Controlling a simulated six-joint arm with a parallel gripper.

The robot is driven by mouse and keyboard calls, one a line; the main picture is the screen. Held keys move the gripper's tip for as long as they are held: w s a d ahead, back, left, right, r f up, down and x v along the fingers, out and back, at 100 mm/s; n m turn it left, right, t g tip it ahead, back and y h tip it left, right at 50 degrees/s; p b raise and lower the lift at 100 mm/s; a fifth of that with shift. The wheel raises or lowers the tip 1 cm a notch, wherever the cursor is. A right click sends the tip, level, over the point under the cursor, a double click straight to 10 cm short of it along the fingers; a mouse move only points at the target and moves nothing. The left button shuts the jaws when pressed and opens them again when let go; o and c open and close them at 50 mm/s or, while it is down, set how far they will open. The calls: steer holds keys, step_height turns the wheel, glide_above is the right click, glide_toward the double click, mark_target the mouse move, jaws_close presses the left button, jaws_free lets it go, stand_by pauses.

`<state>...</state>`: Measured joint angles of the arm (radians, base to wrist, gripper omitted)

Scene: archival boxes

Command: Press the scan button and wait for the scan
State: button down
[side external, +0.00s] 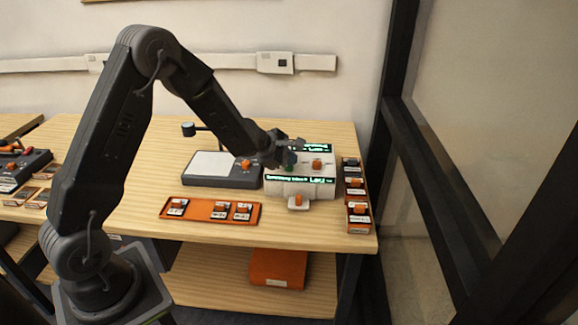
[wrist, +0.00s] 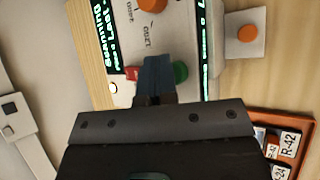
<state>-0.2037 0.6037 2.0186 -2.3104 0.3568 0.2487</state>
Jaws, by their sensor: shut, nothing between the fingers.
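The white scanner (side external: 300,187) stands at the right of the table, with lit displays of green text; one reads "Scanning". A green button (wrist: 181,72) and a red button (wrist: 132,73) are on its top in the wrist view. An orange knob (side external: 317,163) is also on top. My gripper (wrist: 157,66) is shut and empty, pointing down at the scanner's top between the red and green buttons. Its fingers partly cover the panel there; I cannot tell whether they touch a button. In the side view my gripper (side external: 290,147) is over the scanner's back left.
A white tab with an orange knob (side external: 298,203) sticks out in front of the scanner. An orange tray (side external: 196,212) with three cartridges lies front left. A grey device (side external: 225,181) stands left, and a cartridge rack (side external: 361,228) stands right.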

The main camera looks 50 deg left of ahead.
mark_target(289, 167)
steer(key=shift+r, duration=0.65)
steer(key=shift+r, duration=2.5)
stand_by(3.0)
steer(key=s+d+r+m+h, duration=0.4)
steer(key=s+d+r+m, duration=0.7)
steer(key=d+r+m, duration=0.25)
steer(key=s+d+m+g+y, duration=0.1)
steer(key=s+m+g+y, duration=0.2)
steer(key=s+m, duration=0.8)
steer(key=s+y, duration=0.2)
steer(key=s, duration=0.8)
steer(key=shift+f+m, duration=0.35)
steer(key=shift+f, duration=0.05)
